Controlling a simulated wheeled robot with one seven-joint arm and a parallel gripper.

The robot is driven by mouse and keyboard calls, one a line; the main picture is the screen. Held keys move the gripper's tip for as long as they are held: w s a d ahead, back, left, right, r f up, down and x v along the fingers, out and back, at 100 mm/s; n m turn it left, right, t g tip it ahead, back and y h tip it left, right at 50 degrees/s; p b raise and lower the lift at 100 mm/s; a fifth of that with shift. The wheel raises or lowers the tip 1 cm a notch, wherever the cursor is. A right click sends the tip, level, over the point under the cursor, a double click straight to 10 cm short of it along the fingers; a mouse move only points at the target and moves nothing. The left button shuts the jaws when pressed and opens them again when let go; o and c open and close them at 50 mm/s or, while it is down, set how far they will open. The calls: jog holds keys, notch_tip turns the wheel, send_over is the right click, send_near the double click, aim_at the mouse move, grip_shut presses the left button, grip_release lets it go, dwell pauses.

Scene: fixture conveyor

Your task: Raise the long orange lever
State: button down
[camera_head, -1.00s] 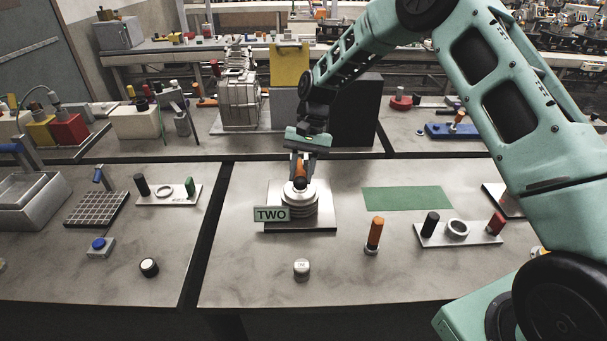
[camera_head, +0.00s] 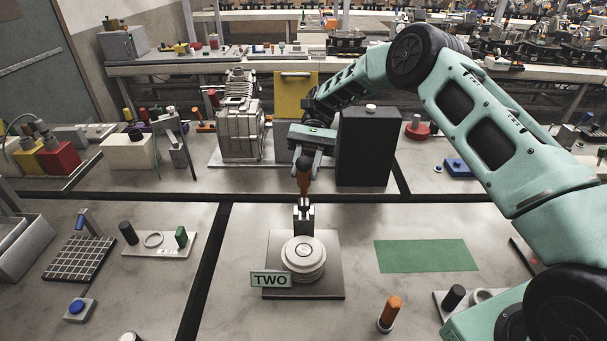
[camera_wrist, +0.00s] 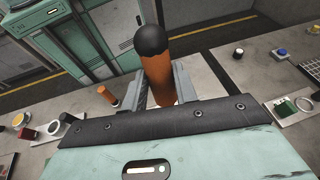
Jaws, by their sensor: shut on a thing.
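The long orange lever (camera_head: 303,178) stands about upright from a metal bracket at the back of a round stacked metal fixture (camera_head: 303,262). My gripper (camera_head: 304,162) is shut on the lever's upper part, well above the fixture. In the wrist view, the orange handle (camera_wrist: 159,78) with its black end stands between the two fingers (camera_wrist: 160,88). The fixture is hidden in that view.
A short orange-handled post (camera_head: 390,312) stands at front right. A green mat (camera_head: 427,256) lies right of the fixture. Open bench lies left of the fixture.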

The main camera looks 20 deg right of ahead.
jog(key=shift+w+d+r+g, duration=0.1)
jog(key=shift+w+d+g, duration=0.1)
jog(key=shift+w, duration=0.2)
jog(key=shift+w+d+r+g, duration=0.1)
jog(key=shift+w+g, duration=0.1)
jog(key=shift+w, duration=0.2)
jog(key=c, duration=1.1)
grip_release()
notch_tip(320, 180, up, 10)
